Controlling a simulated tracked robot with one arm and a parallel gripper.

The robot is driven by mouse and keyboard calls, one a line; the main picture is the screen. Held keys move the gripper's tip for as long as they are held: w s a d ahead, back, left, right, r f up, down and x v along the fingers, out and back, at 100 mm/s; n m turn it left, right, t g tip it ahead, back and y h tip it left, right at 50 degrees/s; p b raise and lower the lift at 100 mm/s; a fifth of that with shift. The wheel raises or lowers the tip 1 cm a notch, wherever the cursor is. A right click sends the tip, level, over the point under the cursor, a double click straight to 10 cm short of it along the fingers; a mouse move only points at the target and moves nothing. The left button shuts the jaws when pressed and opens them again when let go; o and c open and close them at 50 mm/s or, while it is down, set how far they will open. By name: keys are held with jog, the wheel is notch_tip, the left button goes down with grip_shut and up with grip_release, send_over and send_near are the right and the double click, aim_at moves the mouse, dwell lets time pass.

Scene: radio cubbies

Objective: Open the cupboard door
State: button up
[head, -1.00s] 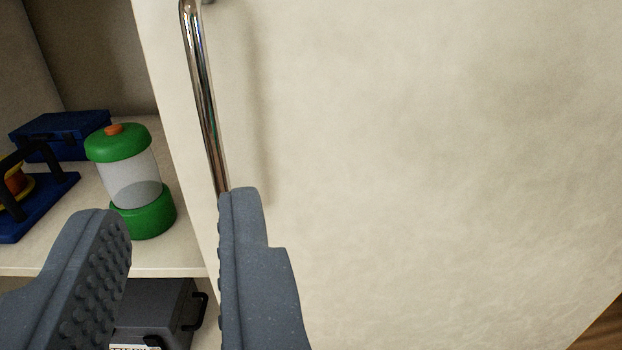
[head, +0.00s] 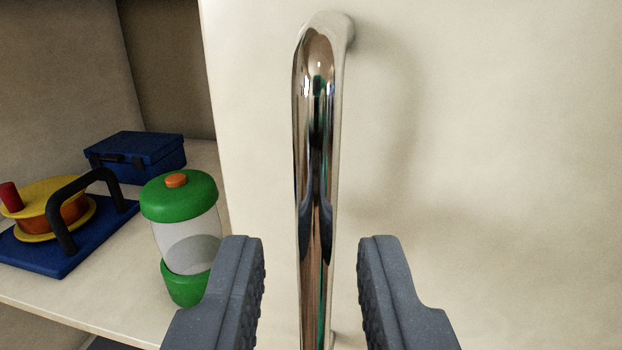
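The cream cupboard door (head: 490,150) fills the right side of the head view and appears shut. Its upright chrome handle (head: 318,130) stands near the door's left edge, its top bend in view and its lower part running down between my fingers. My gripper (head: 310,275) is open, with one grey finger on each side of the handle. There is a visible gap between the handle and each finger. The handle's lower end is hard to make out near the bottom edge of the view.
Left of the door is an open shelf (head: 95,295). On it are a green-capped lantern-like jar (head: 190,235) close behind my left finger, a blue case (head: 135,152), and a blue board with a yellow-orange reel (head: 50,215) and black handle.

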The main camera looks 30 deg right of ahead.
jog(key=shift+x, duration=1.5)
